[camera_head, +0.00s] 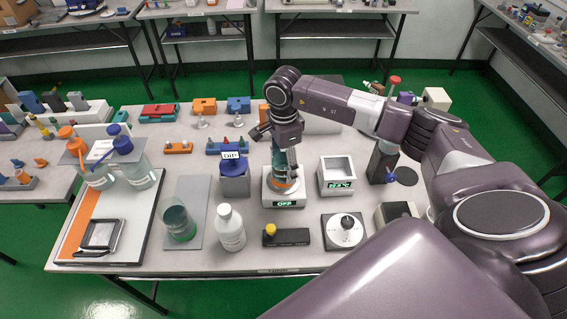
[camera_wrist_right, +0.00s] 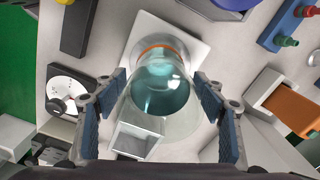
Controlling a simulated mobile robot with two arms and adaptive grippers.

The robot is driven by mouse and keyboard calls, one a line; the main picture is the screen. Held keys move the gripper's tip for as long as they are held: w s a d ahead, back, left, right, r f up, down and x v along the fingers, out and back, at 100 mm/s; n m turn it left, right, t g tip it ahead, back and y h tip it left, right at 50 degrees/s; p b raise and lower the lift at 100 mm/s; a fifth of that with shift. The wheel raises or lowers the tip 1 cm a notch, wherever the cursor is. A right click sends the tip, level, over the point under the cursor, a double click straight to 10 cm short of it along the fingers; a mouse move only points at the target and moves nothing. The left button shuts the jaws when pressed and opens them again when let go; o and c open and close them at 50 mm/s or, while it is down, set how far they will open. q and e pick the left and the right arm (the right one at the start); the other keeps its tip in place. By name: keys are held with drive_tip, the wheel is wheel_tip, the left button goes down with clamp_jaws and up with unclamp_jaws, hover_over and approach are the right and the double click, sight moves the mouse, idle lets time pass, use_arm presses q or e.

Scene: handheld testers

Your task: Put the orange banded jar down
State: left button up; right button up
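The orange banded jar (camera_head: 279,180) is clear glass with teal contents and an orange band near its base. It stands upright on, or just above, the white plate of a scale (camera_head: 268,199) with a lit green display. My right gripper (camera_head: 286,150) points down over it, hiding its upper part. In the right wrist view the jar (camera_wrist_right: 160,85) lies between the two fingers of the right gripper (camera_wrist_right: 160,92). The pads meet its sides, with no clear gap seen. The white plate (camera_wrist_right: 190,32) lies beyond its banded end. My left gripper is out of view.
A blue-lidded container (camera_head: 233,182) stands close left of the scale, and a white open-topped box (camera_head: 337,176) close right. A white bottle (camera_head: 231,232), a green-filled jar (camera_head: 178,224) and a dial device (camera_head: 344,231) stand nearer the front edge.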

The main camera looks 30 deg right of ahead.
drive_tip(key=shift+r, duration=0.2)
drive_tip(key=shift+w+r, duration=0.1)
drive_tip(key=shift+r, duration=0.2)
wheel_tip(320, 180, up, 11)
drive_tip(key=b, duration=0.3)
drive_tip(key=shift+r, duration=0.2)
drive_tip(key=shift+f, duration=0.1)
